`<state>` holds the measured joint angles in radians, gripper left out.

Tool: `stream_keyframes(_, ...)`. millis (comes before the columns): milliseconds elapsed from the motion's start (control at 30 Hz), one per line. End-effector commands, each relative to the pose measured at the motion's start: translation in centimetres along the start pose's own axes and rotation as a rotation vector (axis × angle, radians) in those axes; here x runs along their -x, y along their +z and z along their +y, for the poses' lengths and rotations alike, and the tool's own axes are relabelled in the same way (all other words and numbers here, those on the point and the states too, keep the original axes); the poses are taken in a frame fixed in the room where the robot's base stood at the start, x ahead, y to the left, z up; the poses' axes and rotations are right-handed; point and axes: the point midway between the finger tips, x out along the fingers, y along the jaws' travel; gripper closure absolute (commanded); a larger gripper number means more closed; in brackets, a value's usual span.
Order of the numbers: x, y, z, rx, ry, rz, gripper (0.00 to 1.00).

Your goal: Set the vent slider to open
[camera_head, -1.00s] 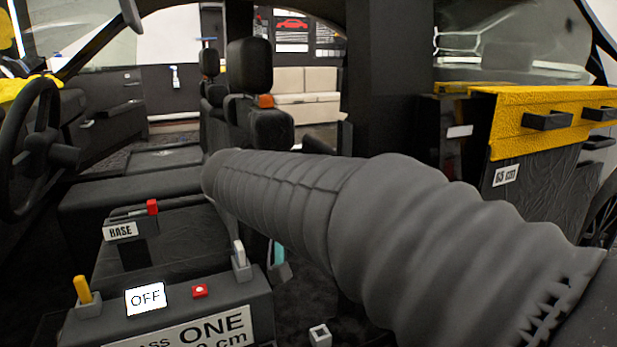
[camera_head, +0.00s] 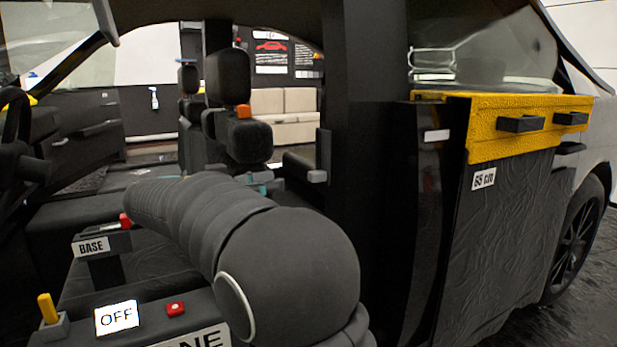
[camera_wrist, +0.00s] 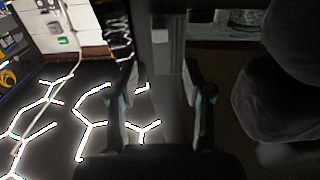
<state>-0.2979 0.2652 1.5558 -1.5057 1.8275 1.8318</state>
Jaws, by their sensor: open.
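A light grey knob (camera_head: 317,176) sits low on a dark vertical strip on the inner side of the door pillar in the head view. It may be the vent slider, but no label on it is readable. My gripper (camera_wrist: 160,75) is open and empty in the wrist view, its two dark fingers well apart. A dark upright strip with a paler grey part (camera_wrist: 163,32) shows beyond the fingers; I cannot tell if it is the same slider. In the head view my arm hides most of the gripper; only teal bits show near the front seat.
A console with an OFF sign (camera_head: 116,317), yellow lever (camera_head: 48,308) and red button (camera_head: 175,308) is at lower left, beside a BASE label (camera_head: 91,247). A seat (camera_head: 248,143) stands behind my arm. The dark pillar (camera_head: 362,120) and yellow-topped door (camera_head: 485,135) are right.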

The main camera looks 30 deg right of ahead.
Motion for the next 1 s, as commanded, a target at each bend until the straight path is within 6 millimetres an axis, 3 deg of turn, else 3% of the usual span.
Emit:
stream_keyframes(300, -6.0, 0.0, 0.1, 0.002, 0.002, -0.002, 0.5)
stream_keyframes(500, -8.5, 0.1, 0.0, 0.002, 0.001, -0.001, 0.5)
stream_keyframes(967, -9.6, 0.1, 0.0, 0.003, -0.001, -0.002, 0.5)
stream_keyframes(1000, -9.6, 0.1, 0.0, 0.003, -0.001, -0.002, 0.6)
